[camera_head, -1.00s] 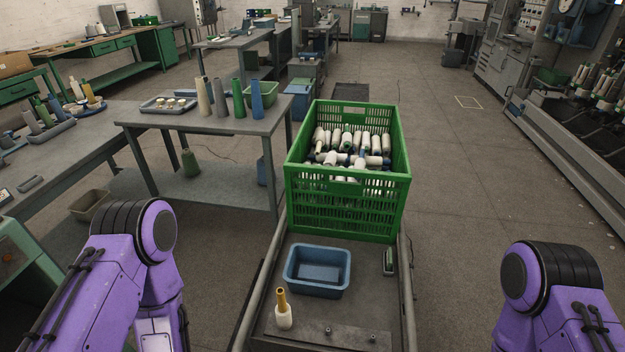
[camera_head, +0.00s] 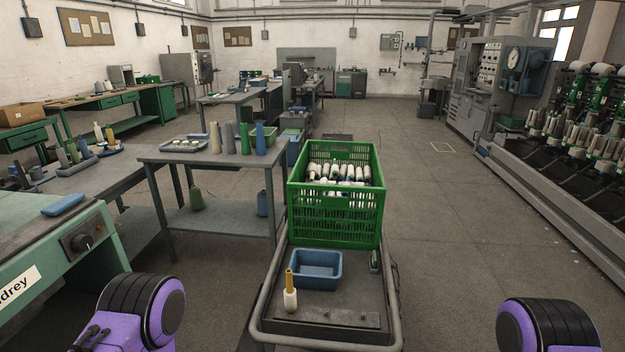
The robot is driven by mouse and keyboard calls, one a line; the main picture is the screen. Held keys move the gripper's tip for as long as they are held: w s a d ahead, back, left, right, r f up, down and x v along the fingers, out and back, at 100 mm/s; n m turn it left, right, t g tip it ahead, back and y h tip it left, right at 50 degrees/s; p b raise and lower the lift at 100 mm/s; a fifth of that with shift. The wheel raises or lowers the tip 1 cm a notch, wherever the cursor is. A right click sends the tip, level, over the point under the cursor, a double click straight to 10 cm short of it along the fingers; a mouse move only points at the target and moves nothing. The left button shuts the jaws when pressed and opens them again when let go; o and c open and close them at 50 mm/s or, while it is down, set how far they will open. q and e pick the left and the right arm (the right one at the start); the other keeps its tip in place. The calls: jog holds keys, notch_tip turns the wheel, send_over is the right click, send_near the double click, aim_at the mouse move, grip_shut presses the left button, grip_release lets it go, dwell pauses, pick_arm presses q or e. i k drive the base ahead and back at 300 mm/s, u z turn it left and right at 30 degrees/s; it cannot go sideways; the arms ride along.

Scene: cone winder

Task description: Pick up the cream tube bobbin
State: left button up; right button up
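On the front of the cart stands a bobbin (camera_head: 290,299) with cream yarn low on a bare yellow-tan tube. It is upright, beside the front left of a blue tray (camera_head: 315,270). Neither gripper is in view. Only my purple arm joints show at the bottom left and bottom right, both apart from the bobbin. Several mostly white bobbins (camera_head: 340,172) lie in the green crate (camera_head: 334,216) behind the tray. A tall cream cone (camera_head: 215,138) stands on the grey table to the left.
The cart (camera_head: 345,302) has a raised tube rail around it. A small dark item (camera_head: 375,261) lies right of the tray. The grey table (camera_head: 200,157) stands left of the crate, a green machine (camera_head: 60,260) at the near left. Winding machines (camera_head: 570,150) line the right. Floor right of the cart is clear.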

aim_at(312, 172)
jog(key=z, duration=1.45)
jog(key=i, duration=5.25)
jog(key=u, duration=3.25)
